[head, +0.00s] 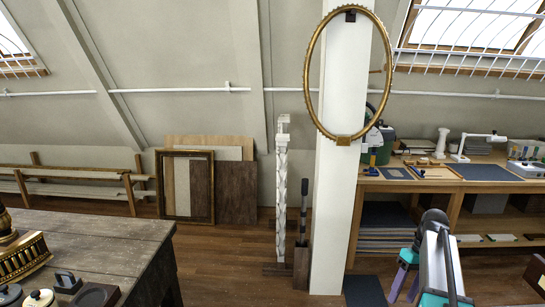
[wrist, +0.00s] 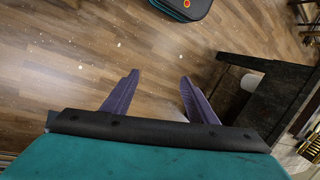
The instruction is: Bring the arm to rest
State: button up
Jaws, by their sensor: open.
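My gripper (wrist: 160,77) is open in the wrist view, its two purple fingers apart with nothing between them. Bare wooden floor (wrist: 135,50) shows beyond the fingertips. In the head view my arm is folded at the lower right, with purple and teal parts of the gripper (head: 402,281) partly hidden beside the dark and grey arm link. The gripper hangs in front of the low workbench (head: 450,186) and touches nothing that I can see.
A white post (head: 341,200) with an oval gilt frame (head: 312,100) stands left of the arm. A worn dark table (head: 120,235) with a gilt base (head: 22,258) is at the lower left. Framed panels (head: 187,218) lean on the wall. The floor (head: 225,270) between is clear.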

jog(key=s+a+f+g+b, duration=0.1)
jog(key=s+a+f, duration=0.4)
jog(key=f, duration=0.5)
jog(key=s+a+f+n+g+b, duration=0.15)
jog(key=s+a+f, duration=0.25)
jog(key=a+f, duration=0.4)
jog(key=s+a+f+m+g, duration=0.1)
jog(key=s+a+f, duration=0.35)
jog(key=f, duration=0.65)
jog(key=s+a+f+m+h+b, duration=0.1)
jog(key=s+a+f, duration=0.2)
jog(key=s+f, duration=0.5)
jog(key=s+a+f+m+h, duration=0.2)
jog(key=s+a+f, duration=0.1)
jog(key=s+f, duration=0.5)
jog(key=s, duration=0.3)
jog(key=shift+s+a+f+b, duration=0.35)
jog(key=shift+f, duration=0.05)
